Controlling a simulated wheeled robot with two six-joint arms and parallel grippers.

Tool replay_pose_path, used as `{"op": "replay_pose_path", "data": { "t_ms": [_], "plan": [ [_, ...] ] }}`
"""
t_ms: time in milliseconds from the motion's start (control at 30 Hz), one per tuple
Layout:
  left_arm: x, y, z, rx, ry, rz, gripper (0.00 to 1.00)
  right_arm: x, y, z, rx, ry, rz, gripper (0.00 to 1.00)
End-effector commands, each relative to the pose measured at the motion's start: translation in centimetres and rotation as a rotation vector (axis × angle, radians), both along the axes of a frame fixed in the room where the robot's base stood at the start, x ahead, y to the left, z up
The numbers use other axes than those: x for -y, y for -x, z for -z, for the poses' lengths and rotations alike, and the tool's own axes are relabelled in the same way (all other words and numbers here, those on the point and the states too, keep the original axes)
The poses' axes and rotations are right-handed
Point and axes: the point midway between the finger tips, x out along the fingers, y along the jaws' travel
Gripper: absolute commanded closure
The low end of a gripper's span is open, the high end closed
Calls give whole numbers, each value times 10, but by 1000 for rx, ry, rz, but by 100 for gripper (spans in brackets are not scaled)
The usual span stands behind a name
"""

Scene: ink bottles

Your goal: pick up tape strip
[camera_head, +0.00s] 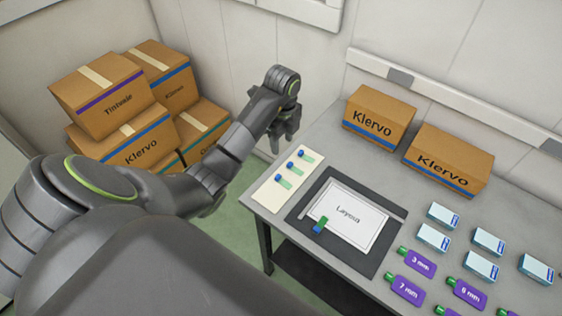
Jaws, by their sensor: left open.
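Three small green strips with blue ends, which look like tape strips, lie in a row on a cream card (268,192) at the table's left end. They are the far strip (308,156), the middle strip (299,170) and the near strip (286,184). A similar green and blue piece (320,225) lies at the lower left of the white "Layout" sheet (347,214) on a dark mat (300,208). My left gripper (284,147) points down, open and empty, near the card's far end, apart from the strips. My right gripper is not in view.
Two Klervo boxes (379,117) (448,160) stand at the table's back. Several small white-blue boxes (443,215) and purple bottles with green caps (417,262) fill the right side. Stacked cartons (104,95) stand on the floor at left, behind my arm.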

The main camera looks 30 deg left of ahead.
Motion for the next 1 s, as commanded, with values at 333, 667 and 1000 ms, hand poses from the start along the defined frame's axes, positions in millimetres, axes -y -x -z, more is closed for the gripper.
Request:
{"op": "replay_pose_path", "data": {
  "t_ms": [333, 667, 1000],
  "plan": [
    [0, 0, 40, 2, 2, 3, 55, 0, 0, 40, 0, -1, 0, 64],
    [0, 0, 77, 2, 3, 3, 55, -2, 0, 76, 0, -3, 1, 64],
    [0, 0, 113, 2, 3, 4, 55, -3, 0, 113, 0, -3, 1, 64]
  ]
}}
